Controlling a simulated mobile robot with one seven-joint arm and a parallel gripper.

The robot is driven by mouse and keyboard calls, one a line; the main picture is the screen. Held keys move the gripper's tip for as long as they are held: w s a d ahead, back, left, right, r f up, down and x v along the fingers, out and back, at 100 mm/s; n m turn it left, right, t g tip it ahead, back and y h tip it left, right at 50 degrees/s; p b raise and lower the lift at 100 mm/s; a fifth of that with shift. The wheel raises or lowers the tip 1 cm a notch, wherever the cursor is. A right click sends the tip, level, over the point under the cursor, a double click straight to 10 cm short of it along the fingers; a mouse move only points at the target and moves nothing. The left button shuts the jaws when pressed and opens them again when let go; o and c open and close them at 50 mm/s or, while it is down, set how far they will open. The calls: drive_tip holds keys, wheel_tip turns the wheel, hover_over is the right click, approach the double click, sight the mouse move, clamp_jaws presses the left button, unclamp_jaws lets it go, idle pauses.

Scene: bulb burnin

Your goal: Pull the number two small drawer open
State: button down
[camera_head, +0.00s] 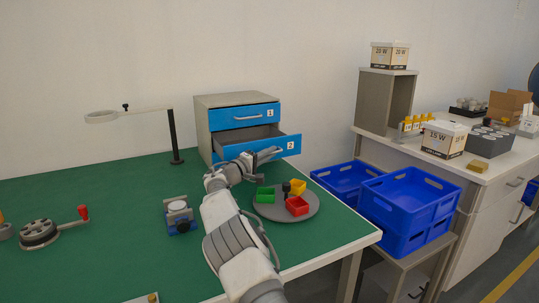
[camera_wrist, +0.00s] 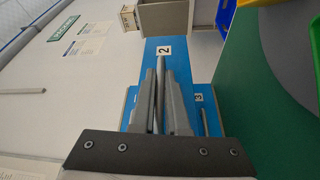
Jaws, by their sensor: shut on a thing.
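The small drawer cabinet (camera_head: 203,128) stands at the back of the green table. Its number two drawer (camera_head: 297,139) has a blue front and stands partly out, with its grey inside showing from above. The number one drawer (camera_head: 240,117) above it is shut. My gripper (camera_head: 266,156) is at the front of drawer two. In the wrist view its two grey fingers (camera_wrist: 160,76) are shut on the drawer's bar handle (camera_wrist: 161,61), beside the "2" label. A blue front labelled "3" (camera_wrist: 208,98) lies next to it; my arm hides it in the head view.
A grey round tray (camera_head: 268,212) with green, yellow and red bins sits right of my arm. A small blue-grey device (camera_head: 179,215) stands left of it. A lamp-like stand (camera_head: 174,135) is left of the cabinet. Blue crates (camera_head: 410,200) stand beyond the table's right edge.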

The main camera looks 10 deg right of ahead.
drive_tip(key=c, duration=0.9)
unclamp_jaws()
drive_tip(key=shift+a, duration=0.1)
drive_tip(key=p+v, duration=0.2)
drive_tip(key=v, duration=1.5)
drive_tip(key=shift+s+f, duration=0.1)
drive_tip(key=shift+s, duration=0.1)
